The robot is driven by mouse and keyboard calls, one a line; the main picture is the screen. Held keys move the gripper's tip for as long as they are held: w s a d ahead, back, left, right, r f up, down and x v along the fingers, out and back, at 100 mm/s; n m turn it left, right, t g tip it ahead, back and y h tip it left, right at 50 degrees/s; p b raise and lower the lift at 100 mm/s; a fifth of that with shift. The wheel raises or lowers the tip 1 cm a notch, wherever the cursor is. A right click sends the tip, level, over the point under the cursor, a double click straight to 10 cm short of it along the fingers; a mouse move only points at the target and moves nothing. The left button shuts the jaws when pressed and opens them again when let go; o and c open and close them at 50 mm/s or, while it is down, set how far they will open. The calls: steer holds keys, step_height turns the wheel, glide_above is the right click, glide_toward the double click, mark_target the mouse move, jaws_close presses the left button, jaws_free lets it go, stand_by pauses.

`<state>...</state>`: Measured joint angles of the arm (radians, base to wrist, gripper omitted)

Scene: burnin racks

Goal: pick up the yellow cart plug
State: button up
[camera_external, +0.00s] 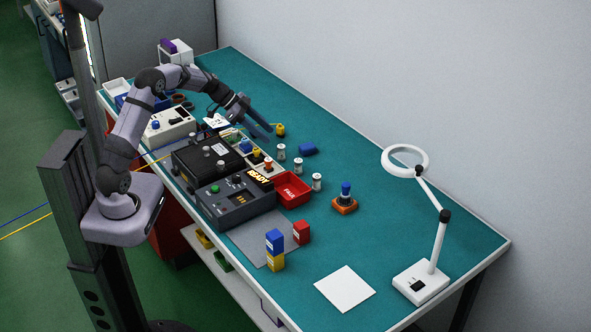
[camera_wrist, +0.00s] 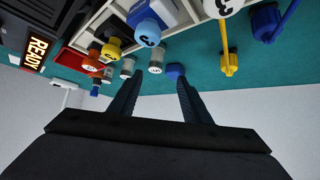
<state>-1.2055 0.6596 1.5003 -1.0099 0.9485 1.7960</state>
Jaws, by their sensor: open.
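The yellow cart plug (camera_external: 280,130), a small yellow block on a yellow cable, lies on the teal bench top just right of my fingertips. It also shows in the wrist view (camera_wrist: 229,64), upper right, outside the space between my fingers. My gripper (camera_external: 268,132) is open, low over the bench, with nothing seen between its fingers; the fingers show at the middle of the wrist view (camera_wrist: 159,88). Another yellow plug (camera_wrist: 112,48), with a number label, stands in the rack at upper left of the wrist view.
A blue plug on a cable (camera_wrist: 267,22) is at the wrist view's top right. A blue block (camera_external: 308,149) and several grey-white cylinders (camera_external: 281,152) stand near my gripper. A red bin (camera_external: 293,192) and a black READY box (camera_external: 235,200) are nearer.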

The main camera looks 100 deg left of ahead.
mark_target(280, 130)
steer(key=shift+s+a+f+n+t+y+b, duration=0.15)
steer(key=shift+s+a+f+n+t+y, duration=0.35)
steer(key=shift+a, duration=1.3)
steer(key=shift+s+a+f+n+t+y+b, duration=0.15)
steer(key=shift+s+a+t+y, duration=0.4)
steer(key=shift+a, duration=1.3)
steer(key=shift+s+a+f+n+t+y+b, duration=0.25)
steer(key=shift+s+a, duration=0.55)
steer(key=shift+a, duration=1)
steer(key=shift+w+f, duration=0.15)
steer(key=w+p, duration=0.1)
steer(key=w+a+f+p, duration=0.1)
steer(key=shift+w+a+p, duration=0.15)
steer(key=shift+w+p, duration=0.1)
steer(key=shift+p, duration=0.15)
steer(key=shift+p+x, duration=0.35)
steer(key=shift+x, duration=0.75)
steer(key=shift+f, duration=0.1)
jaws_close()
